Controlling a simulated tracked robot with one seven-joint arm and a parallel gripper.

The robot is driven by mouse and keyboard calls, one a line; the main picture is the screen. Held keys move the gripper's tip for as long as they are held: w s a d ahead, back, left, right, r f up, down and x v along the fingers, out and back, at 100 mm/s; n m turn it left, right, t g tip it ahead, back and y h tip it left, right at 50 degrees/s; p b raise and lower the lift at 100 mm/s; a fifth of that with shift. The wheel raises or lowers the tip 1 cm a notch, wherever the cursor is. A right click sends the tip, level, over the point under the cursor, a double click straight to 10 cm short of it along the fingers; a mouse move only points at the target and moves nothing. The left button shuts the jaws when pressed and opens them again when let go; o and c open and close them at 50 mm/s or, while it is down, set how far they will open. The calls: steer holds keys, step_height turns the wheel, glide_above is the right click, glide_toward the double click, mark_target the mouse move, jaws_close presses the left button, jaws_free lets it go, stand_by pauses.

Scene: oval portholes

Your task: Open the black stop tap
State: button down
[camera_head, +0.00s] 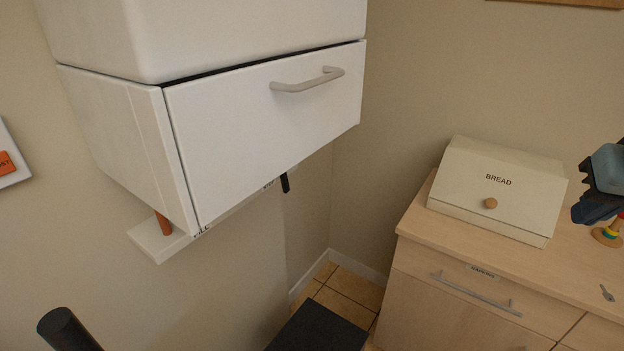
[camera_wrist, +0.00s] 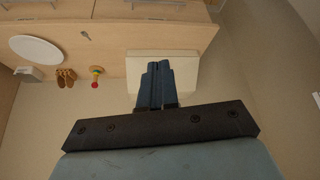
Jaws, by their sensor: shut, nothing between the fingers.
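The black stop tap (camera_head: 285,183) is a small dark lever that hangs down below the white wall cabinet, next to a partly hidden label. Its upper part is hidden by the cabinet, and it is not in the wrist view. My gripper (camera_head: 586,212) is at the right edge of the head view, above the wooden counter and far to the right of the tap. In the wrist view its blue fingers (camera_wrist: 156,70) are together with nothing between them, in front of the bread bin.
The white cabinet drawer (camera_head: 270,125) juts out above the tap. An orange-brown handle (camera_head: 164,224) hangs at a "FILL" label on the left. The cream bread bin (camera_head: 495,190) stands on the counter (camera_head: 580,270). Open space lies between the cabinet and counter.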

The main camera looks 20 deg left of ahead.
mark_target(284, 176)
steer(key=w+a+f+n+g+y, duration=0.2)
steer(key=w+a+f+g+y, duration=0.25)
steer(key=w+a, duration=0.6)
steer(key=w+a+f+n+g+y, duration=0.3)
steer(key=w+a+f+g+y, duration=0.25)
steer(key=a, duration=0.85)
steer(key=w+a+f+n+g+y, duration=0.25)
steer(key=w+a+f+y, duration=0.3)
steer(key=w+a, duration=0.65)
steer(key=s+a+f, duration=0.2)
steer(key=s+a, duration=0.8)
steer(key=shift+a+g+h, duration=0.35)
steer(key=shift+g+h, duration=0.1)
steer(key=shift+m, duration=0.25)
